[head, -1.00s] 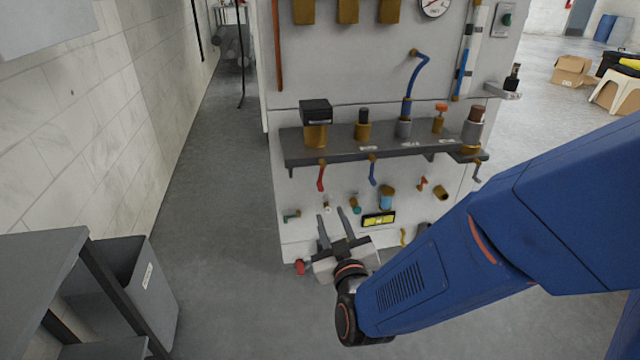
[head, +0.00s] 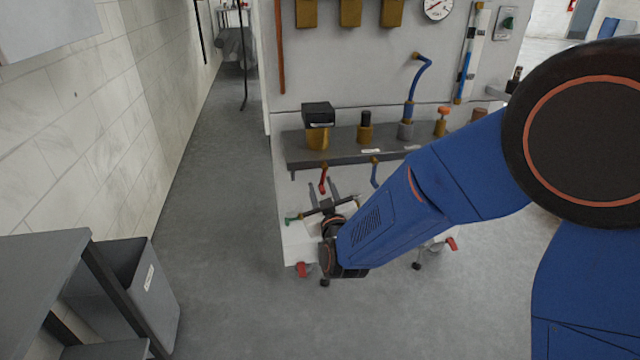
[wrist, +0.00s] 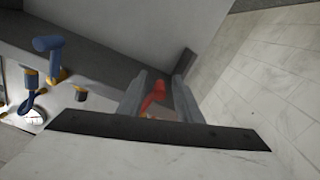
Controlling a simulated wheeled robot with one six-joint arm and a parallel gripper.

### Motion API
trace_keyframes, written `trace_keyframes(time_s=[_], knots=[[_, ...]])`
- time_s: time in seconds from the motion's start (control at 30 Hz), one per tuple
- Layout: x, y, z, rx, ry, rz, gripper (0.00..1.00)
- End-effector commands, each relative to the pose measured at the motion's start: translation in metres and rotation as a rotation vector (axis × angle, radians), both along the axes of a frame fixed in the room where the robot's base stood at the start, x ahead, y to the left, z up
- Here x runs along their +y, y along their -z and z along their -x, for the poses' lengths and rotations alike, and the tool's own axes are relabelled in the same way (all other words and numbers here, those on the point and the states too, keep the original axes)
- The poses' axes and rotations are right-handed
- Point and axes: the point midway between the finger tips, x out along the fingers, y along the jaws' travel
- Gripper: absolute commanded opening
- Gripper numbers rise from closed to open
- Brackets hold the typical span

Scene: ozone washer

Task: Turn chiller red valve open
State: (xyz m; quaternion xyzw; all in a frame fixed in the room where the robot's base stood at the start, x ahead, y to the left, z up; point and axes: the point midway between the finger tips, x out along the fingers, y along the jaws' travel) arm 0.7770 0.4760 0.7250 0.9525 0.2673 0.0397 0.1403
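A red valve handle (head: 323,180) hangs below the left part of the grey shelf on the white panel. In the wrist view the red handle (wrist: 153,97) appears between my two fingers, nearer the left one, and its lower part is hidden. My gripper (head: 323,187) is open, with its fingers pointing at the panel around the handle's position. The gripper (wrist: 158,82) shows a clear gap between its fingers in the wrist view. I cannot tell whether a finger touches the handle.
The grey shelf (head: 345,154) juts out just above, carrying brass fittings. A blue valve handle (head: 374,172) hangs to the right. Another red handle (head: 303,269) sits low on the panel. A grey bin (head: 128,290) stands at left. The floor between bin and panel is clear.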

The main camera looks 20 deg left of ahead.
Motion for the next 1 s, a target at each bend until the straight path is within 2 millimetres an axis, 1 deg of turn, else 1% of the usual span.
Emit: trace_keyframes(time_s=[0.1, 0.2, 0.33, 0.57, 0.6, 0.67, 0.7, 0.73, 1.0], knots=[[0.007, 0.001, -0.012, 0.001, 0.001, 0.0, 0.32], [0.011, 0.0, -0.018, 0.001, 0.001, 0.0, 0.32], [0.013, 0.0, -0.022, 0.0, 0.0, 0.0, 0.32], [0.014, 0.0, -0.022, 0.0, 0.0, 0.0, 0.32], [0.014, 0.0, -0.022, 0.0, 0.0, 0.0, 0.29], [0.014, 0.0, -0.022, 0.0, 0.0, 0.0, 0.15], [0.014, 0.0, -0.022, 0.001, 0.0, 0.0, 0.06], [0.014, 0.0, -0.022, 0.0, 0.0, 0.0, 0.0], [0.015, 0.0, -0.021, 0.008, -0.001, -0.012, 0.0]])
